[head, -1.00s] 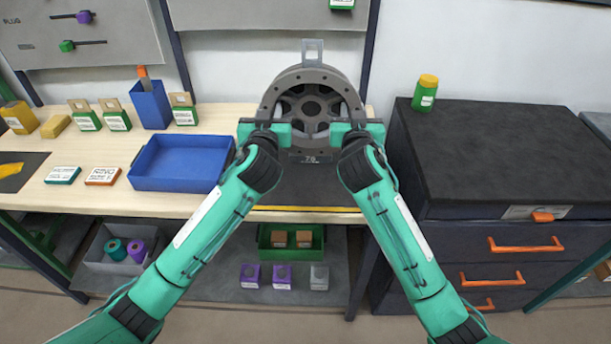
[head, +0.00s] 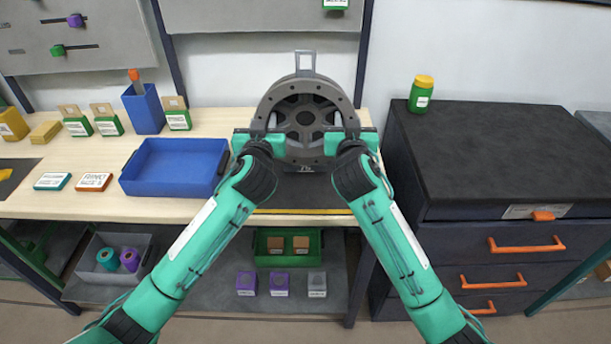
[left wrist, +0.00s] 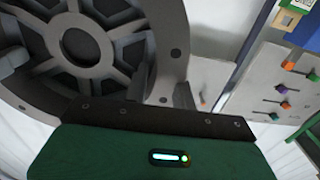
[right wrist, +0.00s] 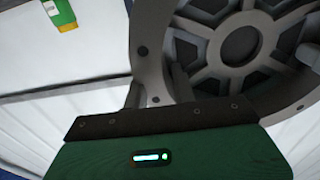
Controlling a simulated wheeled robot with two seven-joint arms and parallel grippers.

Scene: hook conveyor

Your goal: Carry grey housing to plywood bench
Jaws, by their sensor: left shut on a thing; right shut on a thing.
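The grey housing (head: 305,97) is a round, spoked ring with a loop on top. It is upright between my two grippers over the right part of the plywood bench (head: 100,205). My left gripper (head: 268,138) is shut on its left side and my right gripper (head: 338,138) on its right side. The housing also fills much of the left wrist view (left wrist: 85,45) and the right wrist view (right wrist: 240,45). Its lower edge is over a dark mat (head: 300,190) with a yellow front line. I cannot tell whether it touches the mat.
A blue tray (head: 130,182) lies left of my left gripper, with small boxes further left. A dark drawer cabinet (head: 500,150) with a green jar (head: 421,95) stands to the right. A shelf below the bench holds a green bin (head: 262,258) and small blocks.

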